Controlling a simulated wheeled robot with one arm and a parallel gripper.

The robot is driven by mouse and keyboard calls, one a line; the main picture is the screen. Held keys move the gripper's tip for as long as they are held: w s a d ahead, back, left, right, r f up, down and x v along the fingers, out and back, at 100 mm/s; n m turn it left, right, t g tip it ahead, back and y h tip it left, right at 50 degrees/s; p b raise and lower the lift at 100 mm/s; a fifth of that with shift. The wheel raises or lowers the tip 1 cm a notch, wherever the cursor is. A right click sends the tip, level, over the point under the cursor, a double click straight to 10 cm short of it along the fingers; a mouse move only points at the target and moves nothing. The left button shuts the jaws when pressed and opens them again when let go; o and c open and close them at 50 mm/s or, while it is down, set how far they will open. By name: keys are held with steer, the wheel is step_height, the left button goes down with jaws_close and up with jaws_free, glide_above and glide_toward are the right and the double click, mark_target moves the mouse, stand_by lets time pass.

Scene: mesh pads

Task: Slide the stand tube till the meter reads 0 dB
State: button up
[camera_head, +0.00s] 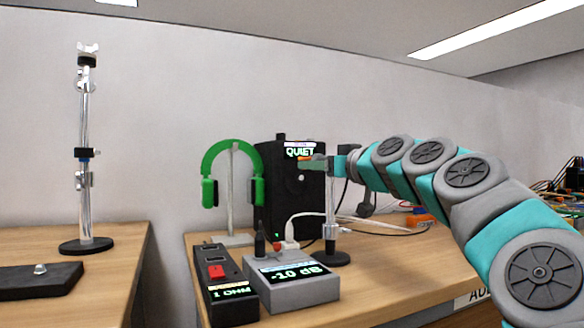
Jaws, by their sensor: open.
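The meter (292,280) is a grey box on the right table, and its screen reads -10 dB. Behind it, a small stand with a round black base (335,259) and a slim pale stand tube (330,228) rises upright. My gripper (310,164) is open at the top of this stand, in front of a black box. The gripper and wrist hide the tube's upper end, so I cannot tell whether the fingers touch or surround it.
The black box (285,200) shows QUIET. Green headphones (208,190) hang on a stand at left. A black switch box (225,285) lies beside the meter. A taller clamp stand (85,200) is on the left table. Cables lie at right.

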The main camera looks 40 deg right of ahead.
steer(key=w, duration=0.7)
steer(key=shift+w+d, duration=0.25)
steer(key=shift+w, duration=0.1)
steer(key=shift+c, duration=0.3)
jaws_close()
stand_by(0.9)
